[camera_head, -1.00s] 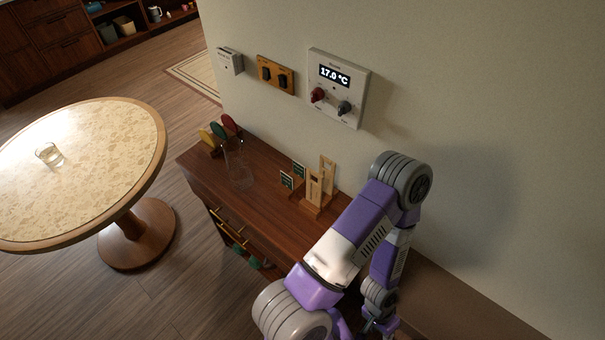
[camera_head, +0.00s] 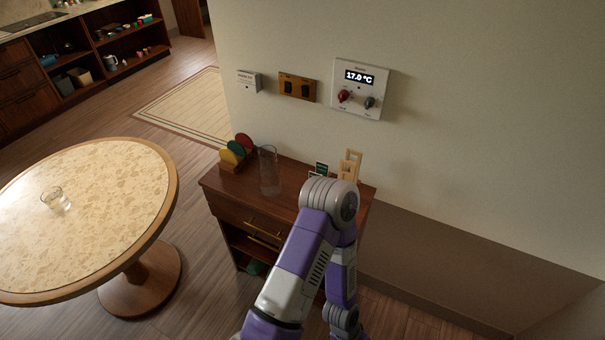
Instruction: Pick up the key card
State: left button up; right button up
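I cannot pick out the key card for sure. A small dark green card (camera_head: 321,169) with pale marks stands near the back right of the wooden cabinet (camera_head: 224,187), beside a light wooden stand (camera_head: 351,160). My purple, white and grey arm rises from the bottom and hides the lower part of both and the cabinet's right front. Its forearm folds back down past the bottom edge, so its gripper is out of view. My other gripper is not in view either. A white wall box (camera_head: 249,82) with small print is on the wall at left.
A clear glass vase (camera_head: 269,172) and a rack of coloured discs (camera_head: 236,149) stand on the cabinet's left part. A round table (camera_head: 110,205) with a glass (camera_head: 55,199) is at left. A thermostat (camera_head: 361,89) and a switch plate (camera_head: 297,88) are on the wall.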

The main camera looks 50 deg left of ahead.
aim_at(321, 168)
jog(key=u, duration=1.75)
